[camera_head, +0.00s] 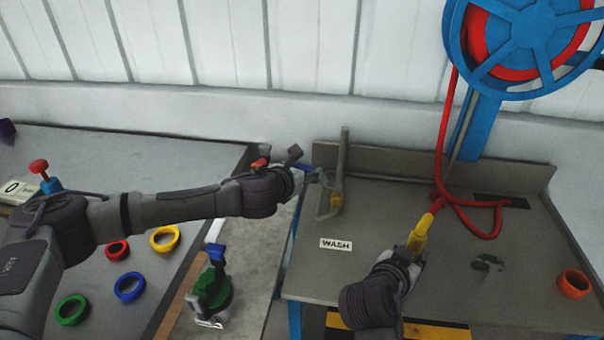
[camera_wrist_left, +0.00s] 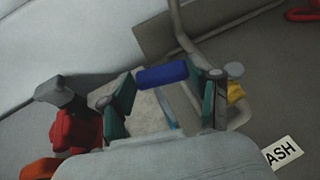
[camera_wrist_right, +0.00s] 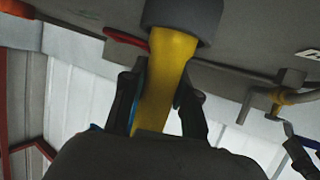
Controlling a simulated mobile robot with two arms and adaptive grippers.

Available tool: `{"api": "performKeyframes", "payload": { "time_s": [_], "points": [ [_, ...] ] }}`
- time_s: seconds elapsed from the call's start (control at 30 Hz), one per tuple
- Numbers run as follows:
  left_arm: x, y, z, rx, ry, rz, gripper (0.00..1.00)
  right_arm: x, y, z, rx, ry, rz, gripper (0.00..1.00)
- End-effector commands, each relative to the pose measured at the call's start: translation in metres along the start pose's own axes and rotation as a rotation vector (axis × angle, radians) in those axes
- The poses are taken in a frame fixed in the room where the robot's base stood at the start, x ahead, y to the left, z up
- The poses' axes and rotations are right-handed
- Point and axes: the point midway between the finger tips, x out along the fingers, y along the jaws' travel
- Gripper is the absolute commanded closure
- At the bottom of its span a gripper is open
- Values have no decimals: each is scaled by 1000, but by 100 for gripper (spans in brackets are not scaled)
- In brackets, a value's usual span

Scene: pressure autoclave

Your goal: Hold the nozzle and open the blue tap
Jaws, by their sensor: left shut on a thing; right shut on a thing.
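The blue tap handle (camera_head: 307,169) is at the left edge of the wash table, by a grey pipe with a yellow fitting (camera_head: 336,200). My left gripper (camera_head: 303,178) is shut on the handle. In the left wrist view the blue handle (camera_wrist_left: 162,76) lies crosswise between the teal finger pads. The yellow nozzle (camera_head: 419,234) is at the end of the red hose (camera_head: 442,150). My right gripper (camera_head: 411,252) is shut on the nozzle above the table. In the right wrist view the nozzle (camera_wrist_right: 170,75) runs between both dark fingers.
The wash table (camera_head: 370,260) bears a WASH label (camera_head: 336,244) and an orange ring (camera_head: 574,284). A blue hose reel (camera_head: 535,45) is at the upper right. A green device (camera_head: 212,290) stands left of a gap, near several coloured rings (camera_head: 129,287).

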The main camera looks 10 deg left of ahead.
Motion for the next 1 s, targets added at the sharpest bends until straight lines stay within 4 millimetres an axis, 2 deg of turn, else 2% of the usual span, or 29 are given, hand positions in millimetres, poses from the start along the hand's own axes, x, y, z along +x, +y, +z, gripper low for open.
{"api": "performKeyframes", "payload": {
  "time_s": [0.4,0.97,1.0],
  "points": [
    [18,3,6,88,2,-203,100,0,0,0,0,-1,0,100],
    [21,4,8,102,-1,-241,100,0,0,0,0,-1,1,100],
    [21,4,8,102,-1,-241,36,0,0,0,0,-1,1,100]
  ]
}}
